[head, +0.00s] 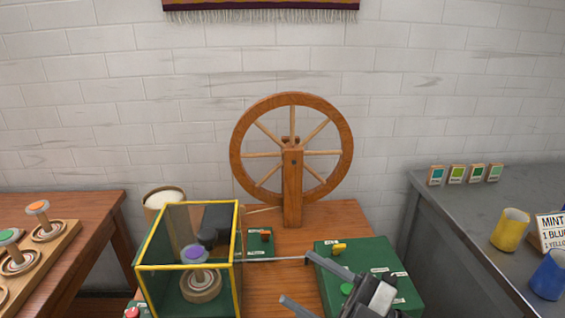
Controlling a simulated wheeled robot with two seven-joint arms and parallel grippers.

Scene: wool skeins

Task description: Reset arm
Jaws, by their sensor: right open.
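My right gripper (297,277) comes in from the bottom, over the green box at the right of the middle wooden table. Its two fingers are spread wide and point to the left, with nothing seen between them. Its body hides part of the green box (405,295). My left gripper is not in view.
Left of the fingers stands a clear case with yellow edges (241,268), holding a purple-topped spool (198,258). A wooden spinning wheel (292,190) stands behind. A left table (95,205) holds a spool rack. A grey right table (440,215) holds yellow (508,232) and blue (549,276) cups.

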